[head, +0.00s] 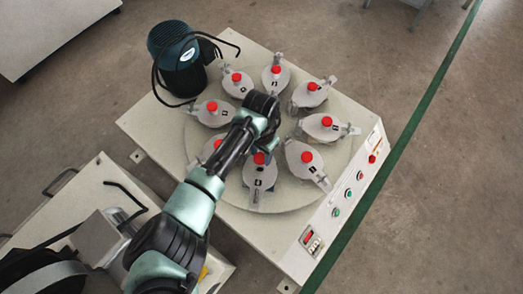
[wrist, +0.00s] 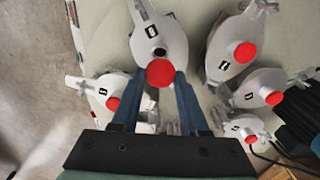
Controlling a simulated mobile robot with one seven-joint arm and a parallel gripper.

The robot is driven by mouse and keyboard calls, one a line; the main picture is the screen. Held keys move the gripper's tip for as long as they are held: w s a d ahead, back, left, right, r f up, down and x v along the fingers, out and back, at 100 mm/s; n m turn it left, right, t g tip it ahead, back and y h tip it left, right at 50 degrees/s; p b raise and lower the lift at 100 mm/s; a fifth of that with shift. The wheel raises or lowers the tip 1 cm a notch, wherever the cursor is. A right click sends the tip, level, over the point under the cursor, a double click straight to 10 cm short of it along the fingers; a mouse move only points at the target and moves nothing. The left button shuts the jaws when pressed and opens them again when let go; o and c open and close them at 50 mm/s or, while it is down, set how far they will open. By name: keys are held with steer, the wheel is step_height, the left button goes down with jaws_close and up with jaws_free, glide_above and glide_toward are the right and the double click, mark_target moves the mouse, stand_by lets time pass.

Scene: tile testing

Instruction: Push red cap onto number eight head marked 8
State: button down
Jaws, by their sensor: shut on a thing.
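The head marked 8 (head: 259,176) is a grey casting on the near side of the round disc. Its black number plate faces up in the wrist view (wrist: 150,17), and the number is small but looks like 8. A dark round spot shows on it, between the plate and the red cap. The red cap (wrist: 160,72) sits between the two blue fingers of my gripper (wrist: 160,78), which is shut on it. The cap overlaps the head's inner part in the wrist view. I cannot tell whether it is touching the head or above it.
Several similar grey heads with red caps ring the round disc (head: 287,204), close on both sides. A dark motor (head: 178,60) stands at the back left. Buttons line the panel (head: 341,199) on the right edge. My arm hides part of the disc's middle.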

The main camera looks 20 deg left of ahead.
steer(key=shift+f+b, duration=1.95)
steer(key=shift+b, duration=0.25)
steer(key=shift+f+b, duration=0.3)
steer(key=shift+f, duration=0.4)
steer(key=shift+f+p, duration=0.1)
steer(key=shift+p, duration=0.45)
steer(key=shift+f, duration=0.7)
stand_by(0.4)
steer(key=shift+c, duration=1.7)
jaws_free()
steer(key=shift+o, duration=0.2)
steer(key=o, duration=0.3)
